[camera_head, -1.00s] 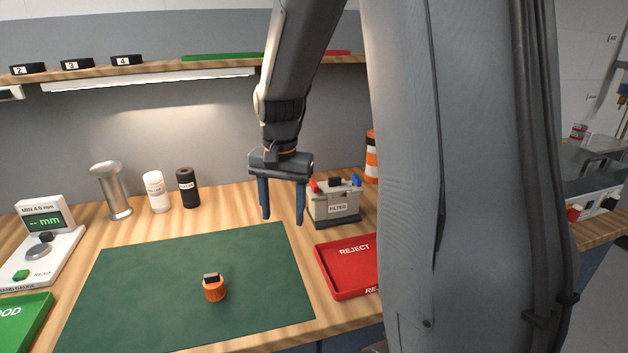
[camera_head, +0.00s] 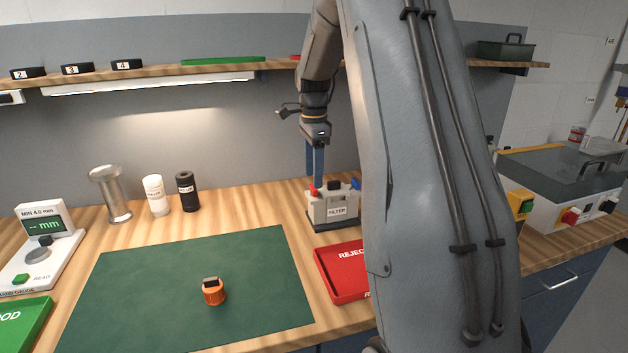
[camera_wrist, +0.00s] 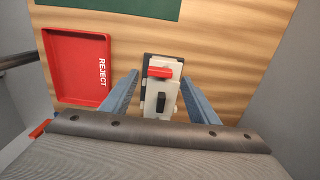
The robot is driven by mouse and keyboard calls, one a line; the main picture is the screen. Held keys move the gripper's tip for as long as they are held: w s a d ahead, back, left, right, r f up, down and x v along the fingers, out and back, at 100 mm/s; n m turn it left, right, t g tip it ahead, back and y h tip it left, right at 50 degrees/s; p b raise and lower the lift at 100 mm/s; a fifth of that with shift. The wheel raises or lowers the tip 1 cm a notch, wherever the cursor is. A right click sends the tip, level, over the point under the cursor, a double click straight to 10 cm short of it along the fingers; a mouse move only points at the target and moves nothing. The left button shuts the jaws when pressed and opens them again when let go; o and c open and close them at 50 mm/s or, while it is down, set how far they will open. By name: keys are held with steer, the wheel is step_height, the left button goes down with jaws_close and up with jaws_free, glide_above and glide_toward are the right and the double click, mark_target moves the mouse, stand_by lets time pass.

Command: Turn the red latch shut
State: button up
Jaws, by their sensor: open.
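The grey-white filter box (camera_head: 334,207) stands on the bench right of the green mat, with a black knob on top. The red latch (camera_head: 314,190) is at its left end, and a blue part (camera_head: 355,184) shows at its right end. In the wrist view the red latch (camera_wrist: 160,72) lies crosswise on the box near the end facing the mat. My gripper (camera_head: 314,176) points down above the left part of the box. In the wrist view my gripper (camera_wrist: 158,78) is open, its blue fingers either side of the box; contact with the latch cannot be told.
A red REJECT tray (camera_head: 340,272) lies just in front of the box. An orange ring-like part (camera_head: 214,292) sits on the green mat (camera_head: 150,300). White and black bottles (camera_head: 187,191) stand at the back left. A shelf (camera_head: 200,73) runs above.

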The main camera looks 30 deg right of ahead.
mark_target(314, 192)
steer(key=shift+f+p, duration=0.35)
steer(key=shift+f, duration=1.4)
steer(key=c, duration=1.1)
steer(key=shift+o, duration=0.3)
